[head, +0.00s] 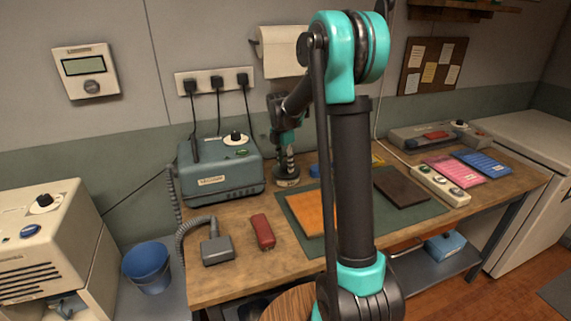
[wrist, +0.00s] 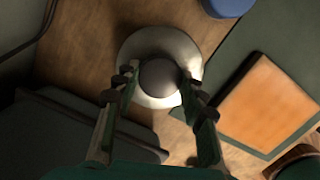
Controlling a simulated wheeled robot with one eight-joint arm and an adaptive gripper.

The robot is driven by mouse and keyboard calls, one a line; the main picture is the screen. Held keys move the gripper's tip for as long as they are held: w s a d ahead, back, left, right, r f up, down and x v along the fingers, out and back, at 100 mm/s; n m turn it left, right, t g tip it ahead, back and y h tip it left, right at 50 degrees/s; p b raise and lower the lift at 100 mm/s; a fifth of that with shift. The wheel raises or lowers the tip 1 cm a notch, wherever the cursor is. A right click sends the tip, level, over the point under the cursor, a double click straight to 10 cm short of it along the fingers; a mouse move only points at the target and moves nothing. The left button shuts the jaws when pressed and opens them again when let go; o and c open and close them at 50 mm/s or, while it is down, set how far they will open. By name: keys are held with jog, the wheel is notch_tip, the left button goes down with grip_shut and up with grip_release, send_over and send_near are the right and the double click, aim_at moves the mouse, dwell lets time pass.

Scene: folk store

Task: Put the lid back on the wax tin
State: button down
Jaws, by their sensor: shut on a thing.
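In the wrist view my gripper (wrist: 158,76) is shut on a dark round knob (wrist: 159,80). Around the knob is a pale, shiny round disc, the lid (wrist: 150,43). In the head view my gripper (head: 289,163) points down at the back of the workbench. Directly beneath its tips is a small dark round tin with a pale label (head: 287,182). From these views I cannot tell whether the lid rests on the tin or is held just above it. The lid hides the tin from the wrist view.
A grey-blue machine (head: 220,172) stands close on the left. An orange sheet (head: 307,213) lies on the green mat (head: 418,212) at the right. A small blue object (head: 314,170) is just right of the tin. A red tool (head: 263,231) lies in front.

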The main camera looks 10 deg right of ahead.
dwell(0.3)
jog(key=shift+c, duration=1.6)
grip_release()
jog(key=shift+r, duration=3.5)
jog(key=shift+c, duration=0.5)
grip_shut()
jog(key=shift+f, duration=0.7)
